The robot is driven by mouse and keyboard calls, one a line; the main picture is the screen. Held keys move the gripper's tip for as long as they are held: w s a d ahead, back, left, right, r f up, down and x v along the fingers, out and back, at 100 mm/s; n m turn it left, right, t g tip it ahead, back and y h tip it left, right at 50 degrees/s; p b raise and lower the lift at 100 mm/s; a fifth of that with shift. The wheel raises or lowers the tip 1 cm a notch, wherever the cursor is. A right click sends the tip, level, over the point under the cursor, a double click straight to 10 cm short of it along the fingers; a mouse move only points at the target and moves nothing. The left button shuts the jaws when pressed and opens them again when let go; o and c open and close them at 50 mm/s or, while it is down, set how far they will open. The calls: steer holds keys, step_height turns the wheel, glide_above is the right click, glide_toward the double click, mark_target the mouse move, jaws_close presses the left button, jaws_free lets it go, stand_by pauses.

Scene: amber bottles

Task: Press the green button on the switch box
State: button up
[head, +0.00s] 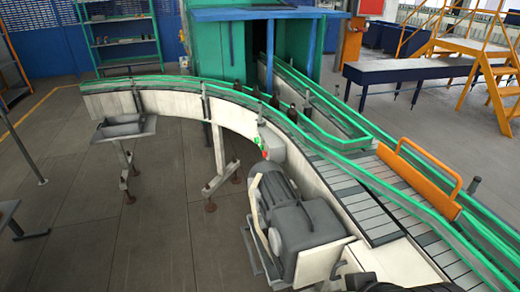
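The switch box (273,143) is a small pale grey box on the near side of the curved conveyor, above the motor. A small green spot (257,141), which looks like the green button, shows at its upper left. A small red spot (265,154) sits just below it. Both are too small to show detail. My gripper is not clearly visible in the head view. Dark rounded parts show at the bottom edge, and I cannot tell what they belong to.
The conveyor (165,101) curves from the left to the lower right with green rails and several dark bottles. A grey motor (285,215) stands below the switch box. A small tray stand (122,127) is at left. Open floor (130,240) lies at lower left.

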jaws_close()
stand_by(1.4)
